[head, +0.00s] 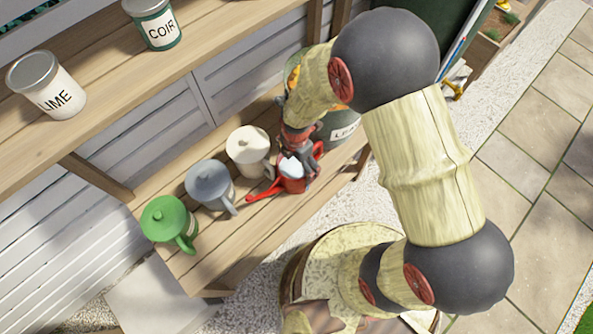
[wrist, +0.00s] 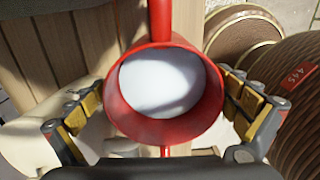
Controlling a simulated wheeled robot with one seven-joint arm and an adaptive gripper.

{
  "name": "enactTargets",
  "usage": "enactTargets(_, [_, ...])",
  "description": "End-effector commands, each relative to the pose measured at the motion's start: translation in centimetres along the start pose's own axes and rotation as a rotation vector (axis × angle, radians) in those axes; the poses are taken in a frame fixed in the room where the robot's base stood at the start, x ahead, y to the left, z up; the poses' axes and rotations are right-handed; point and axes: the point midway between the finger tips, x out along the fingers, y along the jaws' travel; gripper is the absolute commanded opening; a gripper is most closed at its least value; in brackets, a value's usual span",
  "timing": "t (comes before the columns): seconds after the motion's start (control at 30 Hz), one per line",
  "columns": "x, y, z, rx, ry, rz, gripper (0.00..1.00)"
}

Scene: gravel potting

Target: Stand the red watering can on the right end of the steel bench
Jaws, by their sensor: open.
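The red watering can (head: 293,184) stands upright on the low wooden bench (head: 262,228), near its right end, with its spout toward the lower left. In the wrist view I look down into its round mouth (wrist: 114,108), with a pale white inside. My gripper (head: 299,152) is over the can in the head view, partly hiding it. In the wrist view my gripper (wrist: 162,98) is open, one finger on each side of the can, with gaps showing between them and its wall. I cannot make out a steel bench in either view.
An upper shelf (head: 110,90) holds the LIME (head: 52,92) and COIR (head: 156,27) tins.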

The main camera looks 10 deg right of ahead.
Motion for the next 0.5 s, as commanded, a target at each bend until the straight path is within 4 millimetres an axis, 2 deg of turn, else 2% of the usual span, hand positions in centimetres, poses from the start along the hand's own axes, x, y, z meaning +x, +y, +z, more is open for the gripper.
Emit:
enactTargets(0.3, [4.3, -0.4, -0.2, 0.0, 0.001, -0.003, 1.0])
enactTargets(0.5, [4.9, -0.3, -0.2, 0.001, 0.0, 0.0, 1.0])
